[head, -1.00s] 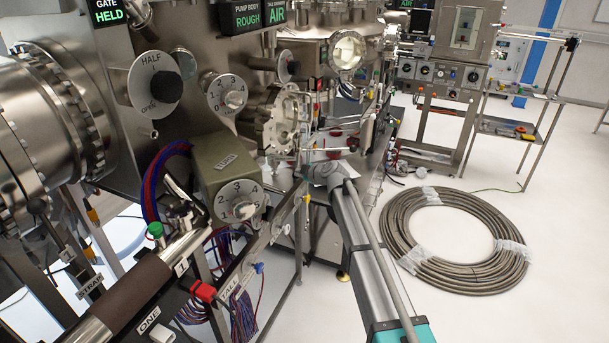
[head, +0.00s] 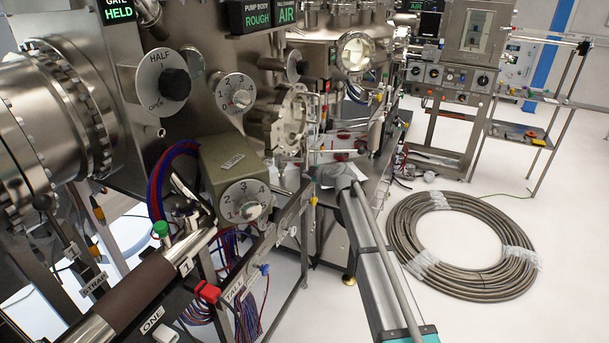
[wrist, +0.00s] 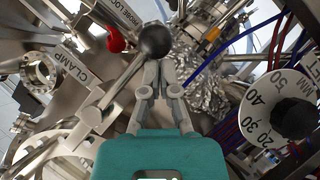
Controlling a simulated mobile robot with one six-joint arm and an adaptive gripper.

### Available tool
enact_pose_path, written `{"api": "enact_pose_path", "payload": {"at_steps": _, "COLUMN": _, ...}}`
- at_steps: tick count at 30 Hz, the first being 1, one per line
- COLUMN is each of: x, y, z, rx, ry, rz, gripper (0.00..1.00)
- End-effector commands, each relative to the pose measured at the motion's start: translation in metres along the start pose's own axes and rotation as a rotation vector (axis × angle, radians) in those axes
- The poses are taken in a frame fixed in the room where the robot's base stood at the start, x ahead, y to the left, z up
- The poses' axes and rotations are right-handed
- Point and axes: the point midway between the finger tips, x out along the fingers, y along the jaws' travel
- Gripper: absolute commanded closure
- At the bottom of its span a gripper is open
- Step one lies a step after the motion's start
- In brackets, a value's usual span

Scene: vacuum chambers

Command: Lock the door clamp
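In the wrist view a metal lever with a black ball knob (wrist: 156,40) runs from lower left up to the ball, beside a plate marked CLAMP (wrist: 72,66). My gripper (wrist: 159,68) has its two grey fingers drawn close together, with the fingertips right at the underside of the ball. The ball covers the tips, so I cannot tell whether they hold it or only touch or sit behind it. In the head view my arm reaches to the round chamber door (head: 293,118) area; my gripper and the clamp lever are not clearly visible there.
A red knob (wrist: 115,40) is left of the ball. Crumpled foil (wrist: 203,80) and a numbered dial (wrist: 290,118) lie to the right, with blue and red cables nearby. In the head view a hose coil (head: 462,244) lies on the floor; open floor surrounds it.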

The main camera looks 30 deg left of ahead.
Motion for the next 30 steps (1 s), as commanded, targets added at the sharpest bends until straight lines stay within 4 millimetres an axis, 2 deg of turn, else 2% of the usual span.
{"api": "enact_pose_path", "payload": {"at_steps": 10, "x": -0.003, "y": 0.000, "z": -0.002, "rx": 0.000, "ry": -0.001, "rz": 0.000, "gripper": 1.00}}
{"api": "enact_pose_path", "payload": {"at_steps": 17, "x": -0.015, "y": 0.000, "z": -0.012, "rx": 0.000, "ry": 0.000, "rz": 0.000, "gripper": 1.00}}
{"api": "enact_pose_path", "payload": {"at_steps": 23, "x": -0.034, "y": -0.001, "z": -0.025, "rx": 0.001, "ry": -0.001, "rz": 0.001, "gripper": 1.00}}
{"api": "enact_pose_path", "payload": {"at_steps": 30, "x": -0.076, "y": -0.008, "z": -0.024, "rx": 0.001, "ry": -0.001, "rz": 0.001, "gripper": 1.00}}
